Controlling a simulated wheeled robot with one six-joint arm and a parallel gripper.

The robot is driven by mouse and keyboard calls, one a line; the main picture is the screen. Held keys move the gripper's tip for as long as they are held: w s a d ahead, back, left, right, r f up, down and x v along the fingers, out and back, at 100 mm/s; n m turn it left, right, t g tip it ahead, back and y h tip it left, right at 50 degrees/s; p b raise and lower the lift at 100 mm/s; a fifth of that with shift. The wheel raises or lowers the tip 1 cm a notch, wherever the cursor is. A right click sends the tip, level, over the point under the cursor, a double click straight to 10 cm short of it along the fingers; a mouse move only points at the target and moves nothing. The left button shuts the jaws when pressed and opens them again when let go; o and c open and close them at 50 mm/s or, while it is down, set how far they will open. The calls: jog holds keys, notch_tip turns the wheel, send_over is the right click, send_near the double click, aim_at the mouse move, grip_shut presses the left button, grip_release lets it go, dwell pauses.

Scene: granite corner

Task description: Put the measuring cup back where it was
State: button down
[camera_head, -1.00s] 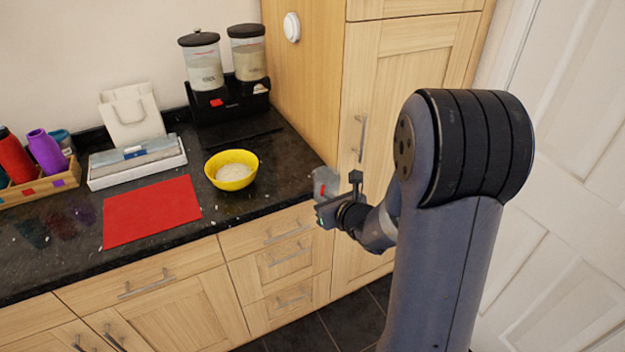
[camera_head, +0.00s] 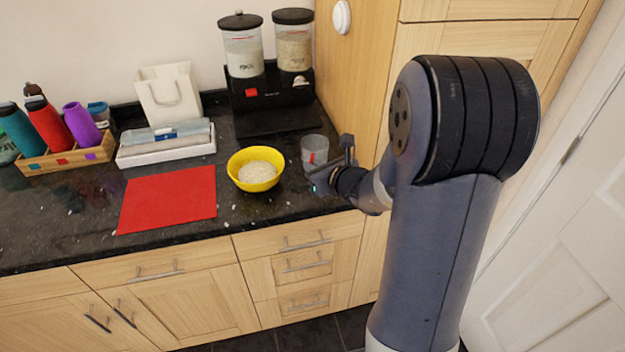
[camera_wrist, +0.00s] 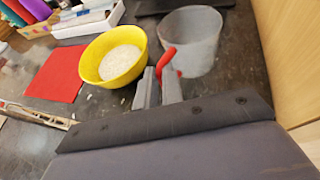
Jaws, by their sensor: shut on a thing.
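The measuring cup (camera_head: 315,149) is a clear grey cup with a red handle. My gripper (camera_head: 328,172) is shut on its handle and holds it near the right end of the black counter. In the wrist view the cup (camera_wrist: 193,45) looks upright and empty, and my gripper's fingers (camera_wrist: 158,88) close on the red handle (camera_wrist: 165,62). I cannot tell whether the cup's base touches the counter. A yellow bowl of white grains (camera_head: 240,162) stands just left of the cup; the bowl also shows in the wrist view (camera_wrist: 93,72).
Two lidded dispensers (camera_head: 243,56) stand on a black base at the back. A red mat (camera_head: 168,199) lies left of the bowl. A white tray (camera_head: 140,158), a paper bag (camera_head: 160,90) and a bottle crate (camera_head: 60,162) are farther left. A tall wooden cabinet (camera_head: 360,75) closes the right end.

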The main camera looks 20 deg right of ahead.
jog(key=shift+f, duration=2.35)
jog(key=shift+f+b, duration=0.15)
jog(key=shift+b, duration=0.2)
jog(key=c, duration=1.5)
grip_release()
jog(key=shift+c, duration=0.2)
jog(key=shift+r, duration=0.2)
jog(key=v, duration=1.2)
